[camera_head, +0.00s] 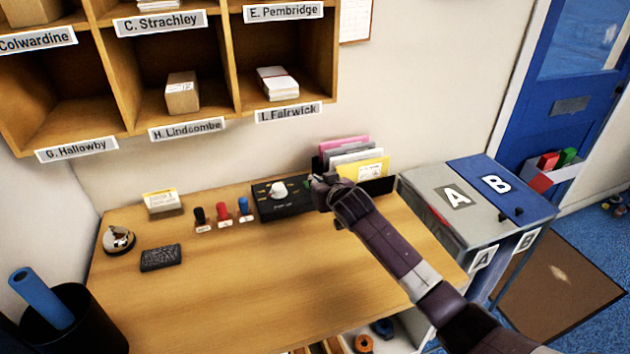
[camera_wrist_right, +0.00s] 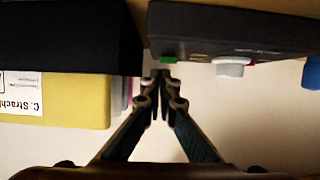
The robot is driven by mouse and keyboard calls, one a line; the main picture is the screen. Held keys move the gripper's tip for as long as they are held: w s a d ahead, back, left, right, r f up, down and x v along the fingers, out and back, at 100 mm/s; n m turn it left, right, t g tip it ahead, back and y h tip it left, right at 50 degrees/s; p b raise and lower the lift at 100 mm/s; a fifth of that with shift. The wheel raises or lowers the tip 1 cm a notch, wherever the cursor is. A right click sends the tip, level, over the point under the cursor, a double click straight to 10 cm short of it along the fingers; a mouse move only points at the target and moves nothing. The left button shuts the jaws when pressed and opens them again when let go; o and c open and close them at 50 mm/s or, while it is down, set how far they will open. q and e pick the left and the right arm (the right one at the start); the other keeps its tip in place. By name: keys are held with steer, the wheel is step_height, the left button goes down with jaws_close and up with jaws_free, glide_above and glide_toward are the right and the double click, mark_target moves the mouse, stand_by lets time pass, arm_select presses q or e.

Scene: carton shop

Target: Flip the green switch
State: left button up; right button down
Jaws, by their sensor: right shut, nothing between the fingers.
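The green switch (camera_wrist_right: 168,59) shows in the right wrist view as a small green block on the edge of a black control box (camera_wrist_right: 230,35). In the head view the box (camera_head: 268,208) stands at the back of the desk, with a white knob (camera_head: 278,189) on top. My right gripper (camera_head: 318,190) is at the box's right end and hides part of it. In the wrist view its fingertips (camera_wrist_right: 158,76) are together and empty, close to the green switch. I cannot tell whether they touch it. My left gripper is not in view.
A black file holder with coloured envelopes (camera_head: 345,152) stands close to the right of my right gripper. Black, red and blue stamps (camera_head: 222,212) stand left of the box. The front of the desk (camera_head: 260,290) is clear. Lidded bins (camera_head: 455,215) stand at right.

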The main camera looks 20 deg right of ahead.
steer(key=shift+f, duration=0.3)
steer(key=f+b, duration=0.1)
steer(key=b, duration=0.1)
steer(key=shift+s+a+f+t+b, duration=0.1)
steer(key=shift+s+f+t+b, duration=0.1)
steer(key=shift+t+b, duration=0.15)
steer(key=shift+r, duration=0.35)
steer(key=shift+r+p, duration=0.8)
steer(key=shift+p, duration=0.25)
